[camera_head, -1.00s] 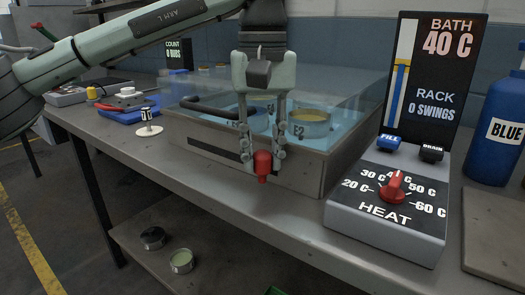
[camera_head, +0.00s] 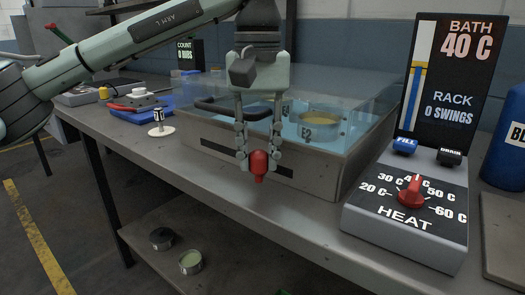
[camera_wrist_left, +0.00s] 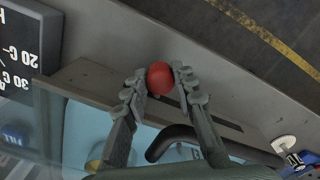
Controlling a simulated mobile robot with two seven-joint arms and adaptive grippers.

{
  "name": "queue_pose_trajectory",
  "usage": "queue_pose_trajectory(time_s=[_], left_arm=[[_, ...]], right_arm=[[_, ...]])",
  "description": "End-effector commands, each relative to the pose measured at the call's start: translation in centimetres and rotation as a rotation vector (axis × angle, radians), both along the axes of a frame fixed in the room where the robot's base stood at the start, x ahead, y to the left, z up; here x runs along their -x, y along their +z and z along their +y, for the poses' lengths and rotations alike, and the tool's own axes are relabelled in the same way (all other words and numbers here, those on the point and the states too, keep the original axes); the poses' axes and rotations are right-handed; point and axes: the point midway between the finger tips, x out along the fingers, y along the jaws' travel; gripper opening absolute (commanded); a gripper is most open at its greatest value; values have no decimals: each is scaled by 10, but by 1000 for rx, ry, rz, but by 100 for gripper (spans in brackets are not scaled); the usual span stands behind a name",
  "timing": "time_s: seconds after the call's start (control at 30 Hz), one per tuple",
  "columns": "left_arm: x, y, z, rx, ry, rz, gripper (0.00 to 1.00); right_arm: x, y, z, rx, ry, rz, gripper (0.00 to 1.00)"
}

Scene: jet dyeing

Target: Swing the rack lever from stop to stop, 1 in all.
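The rack lever's red knob (camera_head: 259,166) stands out at the front of the bath tank (camera_head: 317,178), in front of a dark slot (camera_head: 217,149). Slot shows on both sides of the knob. The lever's shaft behind the knob is hidden. The display (camera_head: 451,80) reads BATH 40 C and RACK 0 SWINGS. My right gripper is not in view.
The heat control box (camera_head: 400,240) with its red dial stands right of the tank. A black curved handle (camera_head: 222,106) and beakers show at the tank. A small white stand (camera_head: 160,124) and a blue tray (camera_head: 140,114) lie to the left. The bench's front strip is clear.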

Motion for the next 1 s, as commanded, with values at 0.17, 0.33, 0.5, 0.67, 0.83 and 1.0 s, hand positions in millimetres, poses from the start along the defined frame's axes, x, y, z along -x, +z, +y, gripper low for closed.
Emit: queue_pose_trajectory(time_s=[0.17,0.33,0.5,0.67,0.83,1.0], left_arm=[[0,0,0,0,1,-2,35],[0,1,0,0,1,-1,35],[-1,14,-1,2,2,-3,35],[-1,45,-1,2,3,-4,35],[-1,83,0,-1,5,-8,35],[0,109,0,-1,4,-5,35]], right_arm=[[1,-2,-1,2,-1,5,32],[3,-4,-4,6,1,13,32],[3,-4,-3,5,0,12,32],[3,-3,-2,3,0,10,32],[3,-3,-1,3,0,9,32],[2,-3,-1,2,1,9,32]])
